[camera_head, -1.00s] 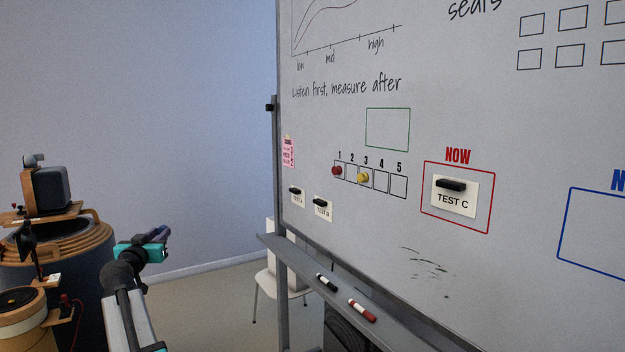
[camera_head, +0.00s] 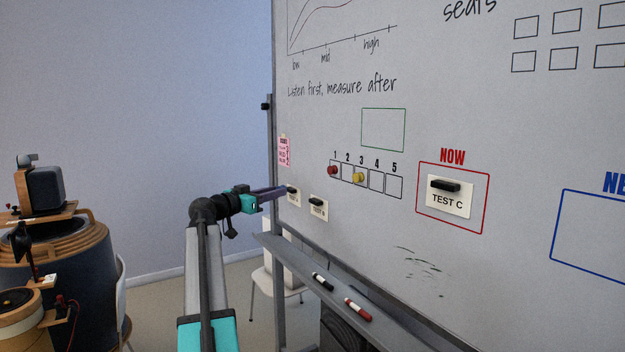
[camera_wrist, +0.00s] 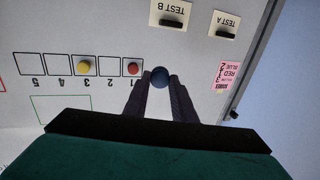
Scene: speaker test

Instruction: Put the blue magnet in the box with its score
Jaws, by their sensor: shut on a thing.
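My gripper (camera_wrist: 159,85) is shut on the blue magnet (camera_wrist: 159,76), a dark blue ball at its fingertips in the wrist view. In the head view my gripper (camera_head: 280,190) reaches to the board's lower left, by the TEST A card; the magnet cannot be made out there. The row of numbered boxes (camera_head: 376,186) runs 1 to 5. A red magnet (camera_head: 333,170) is in box 1 and a yellow magnet (camera_head: 358,177) in box 3. Boxes 2, 4 and 5 are empty. In the upside-down wrist view, the blue magnet appears beside box 1, outside the row.
A pink score note (camera_head: 284,150) hangs at the board's left edge; its lines are too small to read surely. TEST A (camera_wrist: 224,25) and TEST B (camera_wrist: 171,14) cards are held by black magnets. A tray with markers (camera_head: 357,309) juts out below the board.

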